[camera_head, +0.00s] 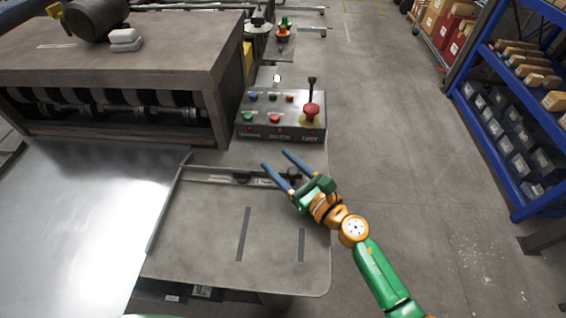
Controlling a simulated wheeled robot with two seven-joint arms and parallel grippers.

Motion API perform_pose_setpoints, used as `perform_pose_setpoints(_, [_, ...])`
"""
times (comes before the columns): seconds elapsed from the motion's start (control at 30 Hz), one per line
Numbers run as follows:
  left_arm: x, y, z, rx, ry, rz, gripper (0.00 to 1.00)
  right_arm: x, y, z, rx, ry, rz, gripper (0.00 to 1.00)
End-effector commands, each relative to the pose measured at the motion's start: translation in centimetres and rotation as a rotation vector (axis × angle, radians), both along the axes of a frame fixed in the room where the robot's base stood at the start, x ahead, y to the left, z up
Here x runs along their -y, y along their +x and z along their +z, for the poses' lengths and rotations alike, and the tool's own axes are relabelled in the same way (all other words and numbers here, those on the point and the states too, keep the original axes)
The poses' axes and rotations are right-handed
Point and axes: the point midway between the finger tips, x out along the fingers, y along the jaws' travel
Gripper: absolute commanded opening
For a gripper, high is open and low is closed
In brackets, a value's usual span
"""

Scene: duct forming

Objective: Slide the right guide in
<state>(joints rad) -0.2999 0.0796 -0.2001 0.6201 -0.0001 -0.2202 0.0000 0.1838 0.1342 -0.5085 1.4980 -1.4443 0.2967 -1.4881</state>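The right guide (168,208) looks like a thin strip along the right edge of the shiny metal sheet (85,220). A dark crossbar with a black knob (242,178) runs from its far end to the right across the table. My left gripper is not in view.
The forming machine (120,65) stands at the back left. The grey table (205,235) has two dark slots and is clear in front. Blue shelving (500,165) stands far right.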

Motion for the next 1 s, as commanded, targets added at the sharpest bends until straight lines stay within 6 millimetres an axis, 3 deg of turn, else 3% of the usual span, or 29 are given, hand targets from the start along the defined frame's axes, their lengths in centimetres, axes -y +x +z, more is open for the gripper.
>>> perform_pose_setpoints(0.17, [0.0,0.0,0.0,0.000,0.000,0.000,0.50,0.6,-0.5,-0.1,-0.001,-0.002,-0.002,0.62])
perform_pose_setpoints(0.5, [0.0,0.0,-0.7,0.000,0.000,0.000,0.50,4.7,-4.8,-0.2,0.000,-0.003,0.001,0.62])
perform_pose_setpoints(1.0, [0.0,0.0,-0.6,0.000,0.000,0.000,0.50,4.8,-5.0,0.0,0.000,-0.001,0.001,0.62])
